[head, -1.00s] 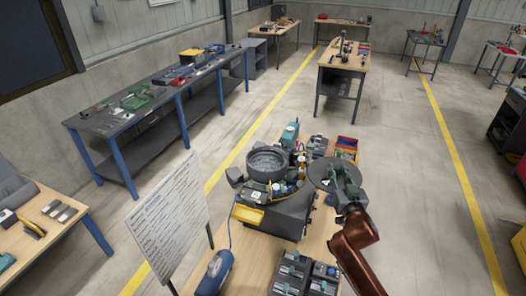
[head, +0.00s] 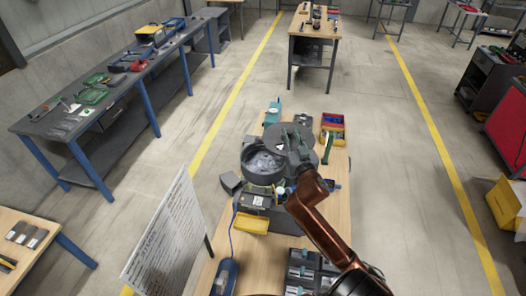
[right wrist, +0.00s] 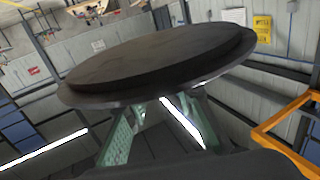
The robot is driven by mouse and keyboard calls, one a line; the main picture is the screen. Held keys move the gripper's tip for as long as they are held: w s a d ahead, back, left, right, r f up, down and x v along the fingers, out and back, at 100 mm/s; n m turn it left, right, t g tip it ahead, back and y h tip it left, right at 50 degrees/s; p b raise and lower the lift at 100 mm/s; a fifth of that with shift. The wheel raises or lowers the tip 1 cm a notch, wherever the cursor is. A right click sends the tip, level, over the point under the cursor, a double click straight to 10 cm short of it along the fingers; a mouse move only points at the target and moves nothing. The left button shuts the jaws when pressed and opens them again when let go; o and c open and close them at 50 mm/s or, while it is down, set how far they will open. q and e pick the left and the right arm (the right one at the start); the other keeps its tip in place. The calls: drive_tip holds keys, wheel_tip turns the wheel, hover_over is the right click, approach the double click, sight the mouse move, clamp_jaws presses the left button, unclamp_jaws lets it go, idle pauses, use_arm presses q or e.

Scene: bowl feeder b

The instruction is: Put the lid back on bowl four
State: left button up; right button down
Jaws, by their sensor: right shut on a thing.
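The bowl (head: 262,170) is a round grey feeder bowl standing on the middle table. Its open top partly shows, with loose parts inside. The lid (head: 280,134) is a flat dark grey disc. My right gripper (head: 293,147) is shut on the lid and holds it above the far right part of the bowl, covering part of the opening from view. In the right wrist view the lid (right wrist: 160,65) fills the middle, tilted in the picture, with the green gripper fingers (right wrist: 160,115) at it. The gap between lid and bowl cannot be judged. My left gripper is not in view.
A yellow tray (head: 250,219) sits in front of the bowl. Dark part bins (head: 305,268) lie at the near end. A white board (head: 165,235) stands at the left.

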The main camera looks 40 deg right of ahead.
sight(272, 139)
drive_tip(key=w+a, duration=0.1)
drive_tip(key=w+a+f, duration=0.1)
drive_tip(key=w+a, duration=0.1)
drive_tip(key=shift+w+a+f+p, duration=0.15)
drive_tip(key=shift+f+p, duration=0.15)
drive_tip(key=shift+p, duration=0.05)
drive_tip(key=w+f, duration=0.1)
drive_tip(key=w+a+f, duration=0.1)
drive_tip(key=shift+f, duration=0.3)
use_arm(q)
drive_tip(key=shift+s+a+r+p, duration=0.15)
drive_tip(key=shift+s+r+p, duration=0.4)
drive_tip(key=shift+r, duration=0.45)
use_arm(e)
wheel_tip(272, 139, down, 7)
drive_tip(key=w+a, duration=0.2)
drive_tip(key=shift+r, duration=0.15)
drive_tip(key=c, duration=2.1)
unclamp_jaws()
drive_tip(key=o, duration=0.5)
drive_tip(key=shift+s, duration=0.1)
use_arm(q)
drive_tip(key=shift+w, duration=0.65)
